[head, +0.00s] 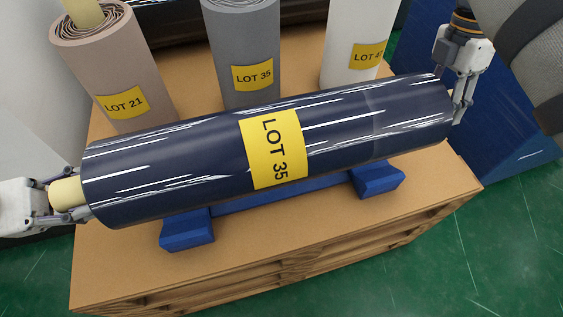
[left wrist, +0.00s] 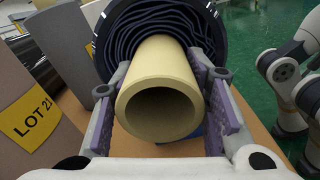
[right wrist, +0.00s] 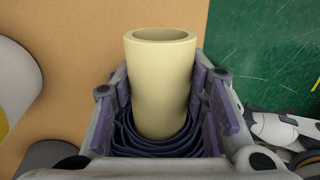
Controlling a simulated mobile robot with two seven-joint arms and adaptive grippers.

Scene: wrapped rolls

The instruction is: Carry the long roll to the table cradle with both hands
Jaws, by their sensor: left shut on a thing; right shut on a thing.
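The long roll (head: 345,123) is dark blue, glossy-wrapped, with a yellow LOT 35 label. It lies across the head view, its right end higher in the picture. My left gripper (head: 70,198) is shut on the cream core tube (left wrist: 160,95) at its left end. My right gripper (head: 462,100) is shut on the core at the other end, which shows in the right wrist view (right wrist: 160,85). The blue cradle (head: 187,232) is on the table (head: 130,275), below the roll in the picture. The roll hides most of it, and I cannot tell whether they touch.
A brown LOT 21 roll (head: 98,65), a grey LOT 35 roll (head: 245,40) and a white roll (head: 352,25) stand upright behind the long roll. The wooden tabletop is bare in front of the cradle. Green floor (head: 400,270) shows beyond its edge.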

